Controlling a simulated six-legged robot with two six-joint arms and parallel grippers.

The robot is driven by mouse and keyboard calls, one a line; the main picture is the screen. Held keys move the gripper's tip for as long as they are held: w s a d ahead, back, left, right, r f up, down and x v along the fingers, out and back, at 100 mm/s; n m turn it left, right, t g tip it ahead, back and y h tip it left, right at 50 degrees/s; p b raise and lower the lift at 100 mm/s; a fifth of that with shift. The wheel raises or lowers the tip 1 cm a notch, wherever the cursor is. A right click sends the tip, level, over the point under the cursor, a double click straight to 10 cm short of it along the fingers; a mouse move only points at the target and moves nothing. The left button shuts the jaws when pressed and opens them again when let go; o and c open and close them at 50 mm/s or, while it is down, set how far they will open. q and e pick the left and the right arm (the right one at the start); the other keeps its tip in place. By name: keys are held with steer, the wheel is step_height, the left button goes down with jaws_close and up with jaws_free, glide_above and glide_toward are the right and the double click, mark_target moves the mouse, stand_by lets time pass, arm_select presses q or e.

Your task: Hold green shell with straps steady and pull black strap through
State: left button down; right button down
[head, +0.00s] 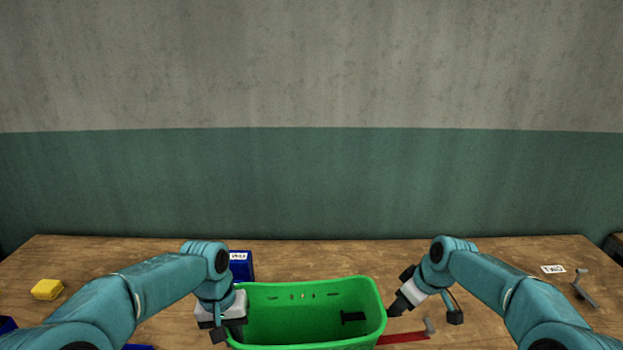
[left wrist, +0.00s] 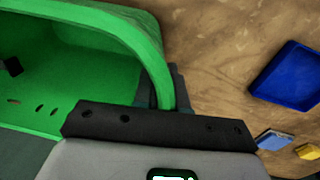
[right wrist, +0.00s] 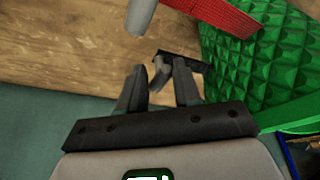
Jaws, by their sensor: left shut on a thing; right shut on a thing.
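The green shell (head: 280,340) stands open side up at the front middle of the table. My left gripper (head: 222,328) is shut on its left rim, and the left wrist view shows the rim (left wrist: 155,60) between the fingers. My right gripper (head: 398,306) is at the shell's right outer wall. In the right wrist view its fingers are around the black strap (right wrist: 160,72), which comes out of the textured wall. A black piece (head: 352,317) lies inside the shell. A red strap (head: 405,337) with a grey end (head: 430,326) sticks out to the right, nearer the front.
A labelled blue bin (head: 240,264) stands behind the shell. A yellow block (head: 47,290) lies at the left. A label (head: 553,269) and a grey hooked part (head: 585,289) are at the right. The back middle of the table is clear.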

arm_select(q)
steer(key=shift+s+f, duration=0.15)
steer(key=shift+f, duration=0.15)
arm_select(e)
steer(key=shift+w+d, duration=0.15)
steer(key=shift+d, duration=1.9)
steer(key=c, duration=0.7)
jaws_free()
steer(key=v, duration=1.2)
arm_select(q)
steer(key=c, duration=1.1)
jaws_free()
steer(key=shift+r, duration=0.1)
